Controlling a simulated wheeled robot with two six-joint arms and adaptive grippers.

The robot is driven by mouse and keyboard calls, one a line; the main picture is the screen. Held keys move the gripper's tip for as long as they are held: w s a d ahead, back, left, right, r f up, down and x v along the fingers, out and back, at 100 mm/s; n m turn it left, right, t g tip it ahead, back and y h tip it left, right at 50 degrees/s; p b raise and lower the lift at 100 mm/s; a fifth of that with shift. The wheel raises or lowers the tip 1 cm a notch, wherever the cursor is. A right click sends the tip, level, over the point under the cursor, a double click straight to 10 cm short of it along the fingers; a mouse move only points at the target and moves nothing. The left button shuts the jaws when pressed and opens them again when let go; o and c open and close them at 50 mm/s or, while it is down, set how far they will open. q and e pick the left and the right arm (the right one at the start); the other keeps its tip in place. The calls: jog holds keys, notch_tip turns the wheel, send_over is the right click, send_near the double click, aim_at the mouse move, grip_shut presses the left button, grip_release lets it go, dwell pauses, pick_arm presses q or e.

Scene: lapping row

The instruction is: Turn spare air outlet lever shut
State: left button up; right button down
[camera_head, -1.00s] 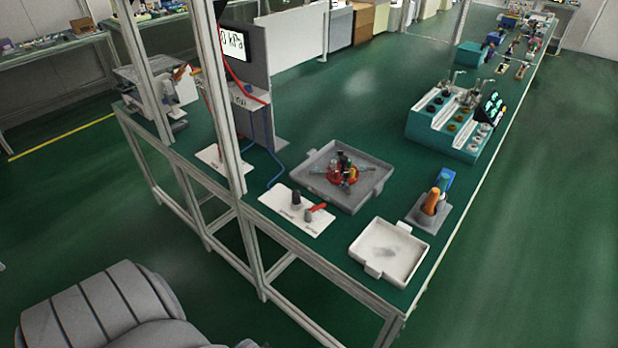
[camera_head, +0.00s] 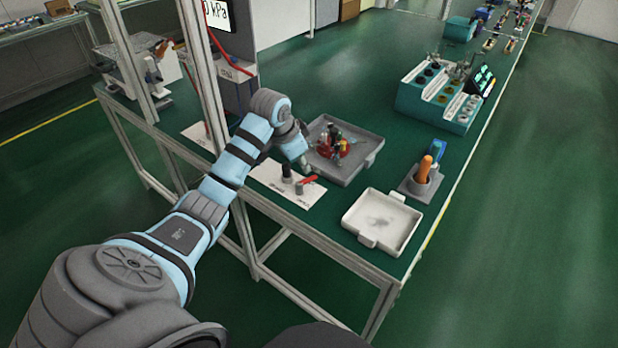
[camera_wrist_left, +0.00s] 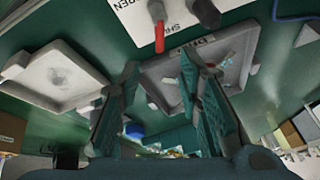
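A white plate (camera_head: 262,174) near the bench's front edge carries a black knob (camera_head: 287,171) and a red lever (camera_head: 308,180). In the left wrist view the red lever (camera_wrist_left: 159,37) and black knob (camera_wrist_left: 206,12) show at the top, on the lettered white plate (camera_wrist_left: 140,18). The lever points toward the right in the head view. My left gripper (camera_wrist_left: 160,85) is open and empty, its two green fingers apart, not touching the lever. In the head view the left gripper (camera_head: 304,163) is just behind the plate, partly hidden by its own wrist. My right gripper is out of view.
A grey tray (camera_head: 372,158) with a red assembly (camera_head: 334,146) lies right behind the plate. A white tray (camera_head: 352,218) and an orange-handled tool in a grey holder (camera_head: 424,190) stand to the right. A metal post (camera_head: 203,75) rises left of my arm.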

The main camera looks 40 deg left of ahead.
aim_at(310, 178)
pick_arm(q)
jog(key=b+x, duration=0.2)
jog(key=x, duration=0.8)
